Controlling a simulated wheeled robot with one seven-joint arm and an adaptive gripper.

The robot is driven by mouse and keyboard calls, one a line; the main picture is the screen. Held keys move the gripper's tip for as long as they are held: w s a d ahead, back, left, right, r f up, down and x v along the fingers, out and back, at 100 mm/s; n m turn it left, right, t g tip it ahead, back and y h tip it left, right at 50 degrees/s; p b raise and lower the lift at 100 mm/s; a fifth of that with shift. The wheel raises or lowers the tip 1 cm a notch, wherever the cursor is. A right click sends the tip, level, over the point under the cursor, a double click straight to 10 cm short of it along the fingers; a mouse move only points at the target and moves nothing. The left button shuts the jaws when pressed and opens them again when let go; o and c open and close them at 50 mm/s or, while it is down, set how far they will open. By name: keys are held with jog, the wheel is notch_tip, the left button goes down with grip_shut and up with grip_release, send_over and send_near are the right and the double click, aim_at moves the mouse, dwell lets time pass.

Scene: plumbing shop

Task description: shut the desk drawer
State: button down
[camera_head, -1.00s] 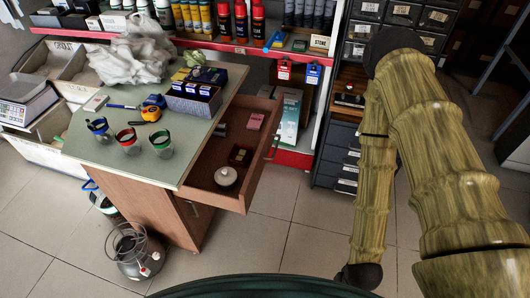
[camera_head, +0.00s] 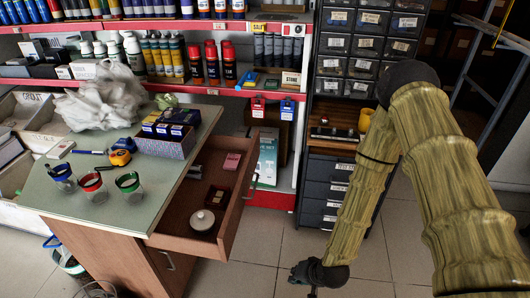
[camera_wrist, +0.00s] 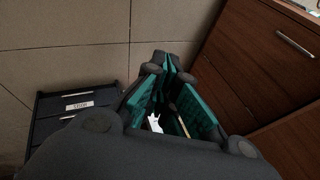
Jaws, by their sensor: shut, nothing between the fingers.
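The desk drawer (camera_head: 222,218) is pulled well out of the right side of the green-topped desk (camera_head: 100,188). Its front panel, with a metal handle (camera_head: 251,186), faces right. Inside lie a round whitish lidded thing (camera_head: 202,220), a dark square box (camera_head: 216,197) and a pink pack (camera_head: 232,161). My gripper (camera_head: 313,291) is low over the floor, to the right of and nearer than the drawer, apart from it. The wrist view shows its fingers (camera_wrist: 166,62) together and empty. Brown wood (camera_wrist: 262,62) with a metal handle (camera_wrist: 295,43) is at right there; I cannot tell which panel.
A dark small-parts cabinet (camera_head: 325,190) stands behind my arm. Tiled floor (camera_head: 285,245) is clear between drawer and arm.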

jog(key=w+a+r+m+t+y+b, duration=0.1)
jog(key=w+r+m+t+y+b, duration=0.15)
jog(key=w, duration=0.85)
jog(key=w+a+r+m+t+y+b, duration=0.1)
jog(key=w+r+t+b, duration=0.2)
jog(key=w, duration=0.8)
jog(key=w+d+r+m+t+y+b, duration=0.1)
jog(key=w+d+r+m+t+b, duration=0.2)
jog(key=w+r, duration=0.55)
jog(key=w+d+r+m+t+y+b, duration=0.1)
jog(key=w+d+r+t+b, duration=0.15)
jog(key=w+r+b, duration=0.4)
jog(key=a+b+x, duration=0.1)
jog(key=x, duration=1.4)
jog(key=shift+s+r+b, duration=0.25)
jog(key=shift+s+b, duration=0.1)
jog(key=shift+a, duration=0.15)
